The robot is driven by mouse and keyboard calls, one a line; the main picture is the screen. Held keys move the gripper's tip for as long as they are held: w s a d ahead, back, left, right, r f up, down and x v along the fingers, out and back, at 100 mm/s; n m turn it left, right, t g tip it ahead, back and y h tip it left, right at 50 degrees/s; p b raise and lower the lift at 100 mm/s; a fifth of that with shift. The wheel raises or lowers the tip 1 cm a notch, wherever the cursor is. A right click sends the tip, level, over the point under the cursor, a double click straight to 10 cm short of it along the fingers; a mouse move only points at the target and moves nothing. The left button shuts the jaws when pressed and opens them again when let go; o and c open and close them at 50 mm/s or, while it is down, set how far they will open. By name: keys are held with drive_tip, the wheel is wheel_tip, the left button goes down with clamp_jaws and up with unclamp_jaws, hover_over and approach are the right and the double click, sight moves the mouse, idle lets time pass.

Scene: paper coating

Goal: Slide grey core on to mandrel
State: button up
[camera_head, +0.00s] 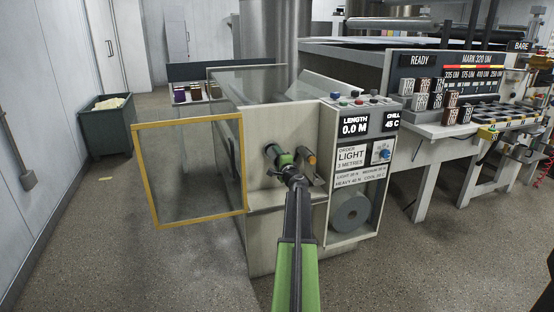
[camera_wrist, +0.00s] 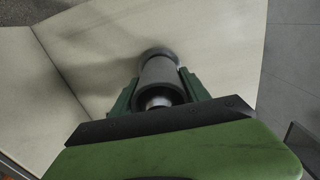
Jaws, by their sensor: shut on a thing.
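In the wrist view the grey core (camera_wrist: 159,77) lies between the two green fingers of my gripper (camera_wrist: 160,86), which is shut on it. A shiny metal end, seemingly the mandrel (camera_wrist: 156,102), shows inside the core's near opening, so the core appears to be around it. The core's far end is close to a darker round collar at the pale machine face; whether they touch cannot be told. In the head view my gripper (camera_head: 287,162) is at the machine front and hides most of the core and mandrel.
A yellow-framed clear door (camera_head: 190,172) stands open on the left. An orange-ended cylinder (camera_head: 309,158) sits just right of my gripper. A grey roll (camera_head: 352,213) sits in the lower bay. A control panel (camera_head: 362,120) is above it.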

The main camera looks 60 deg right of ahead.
drive_tip(key=shift+w+d, duration=0.35)
drive_tip(key=shift+w, duration=0.05)
drive_tip(key=o, duration=1.4)
drive_tip(key=v, duration=1.7)
drive_tip(key=shift+s+a, duration=0.15)
drive_tip(key=shift+s, duration=0.05)
